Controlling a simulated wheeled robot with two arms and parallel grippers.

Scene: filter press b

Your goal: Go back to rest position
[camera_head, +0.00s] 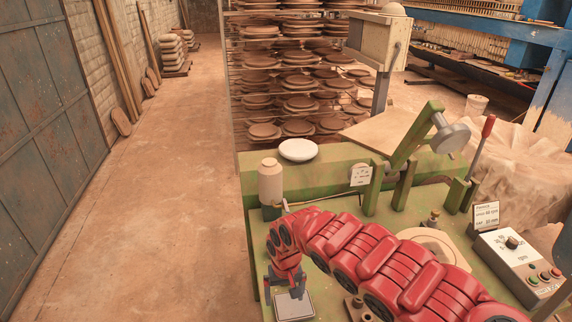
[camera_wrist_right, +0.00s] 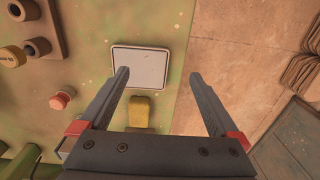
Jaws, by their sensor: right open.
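My right arm comes in from the lower right as a thick red segmented arm. Its gripper (camera_head: 285,276) points down at the near left corner of the green press bench. In the right wrist view the gripper (camera_wrist_right: 161,78) is open, with its two dark fingers spread and nothing between them. A pale rectangular plate with a dark rim (camera_wrist_right: 140,66) lies on the bench beyond the fingers, overlapped by the left fingertip in that view. A yellow block (camera_wrist_right: 139,111) shows between the finger bases. My left gripper is not in view.
The green bench (camera_head: 430,163) carries a white bowl (camera_head: 298,149), a beige bottle (camera_head: 270,183), a lever with a red grip (camera_head: 488,127) and a control box (camera_head: 520,262). A rack of clay discs (camera_head: 290,80) stands behind. The floor on the left (camera_head: 150,210) is clear.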

